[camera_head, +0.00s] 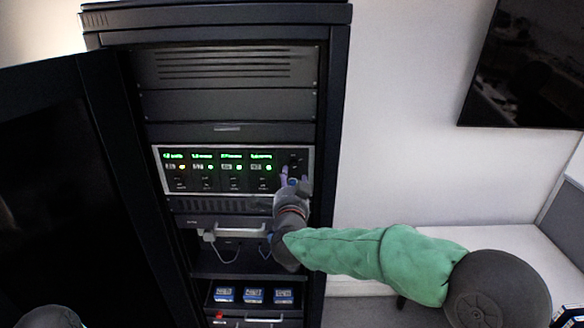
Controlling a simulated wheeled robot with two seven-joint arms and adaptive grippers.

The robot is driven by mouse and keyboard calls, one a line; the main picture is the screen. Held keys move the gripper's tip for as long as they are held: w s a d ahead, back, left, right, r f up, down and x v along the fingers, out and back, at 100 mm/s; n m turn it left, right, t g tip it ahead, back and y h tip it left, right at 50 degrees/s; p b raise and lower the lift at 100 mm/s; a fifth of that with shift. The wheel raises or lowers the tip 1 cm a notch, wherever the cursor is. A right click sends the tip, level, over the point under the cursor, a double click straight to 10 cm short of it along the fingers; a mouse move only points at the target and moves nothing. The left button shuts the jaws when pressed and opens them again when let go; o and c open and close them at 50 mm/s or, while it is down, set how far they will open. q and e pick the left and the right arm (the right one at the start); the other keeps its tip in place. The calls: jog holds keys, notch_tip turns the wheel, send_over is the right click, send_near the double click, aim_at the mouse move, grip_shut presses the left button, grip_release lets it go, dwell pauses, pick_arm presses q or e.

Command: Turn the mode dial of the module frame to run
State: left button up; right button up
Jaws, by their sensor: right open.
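The module frame (235,148) is a wide silver-edged panel in the black rack, with several modules showing green displays and small lights. At its right end is a dark section with what looks like the mode dial (296,161), small and dark. Its setting is too small to read. My right gripper (294,178) is in front of the lower part of this section, its fingers pointing up at the panel and apart. I cannot tell whether a finger touches the dial. My left gripper is not in view.
The rack door (60,190) stands open at the left. Below the frame are a drawer handle (238,232), a cable and a low tray with blue boxes (253,295). A white table (510,250) and a wall screen (525,65) are at the right.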

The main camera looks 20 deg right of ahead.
aim_at(292, 168)
jog(key=p+x, duration=0.1)
jog(key=x, duration=0.5)
jog(key=shift+w, duration=0.25)
grip_shut()
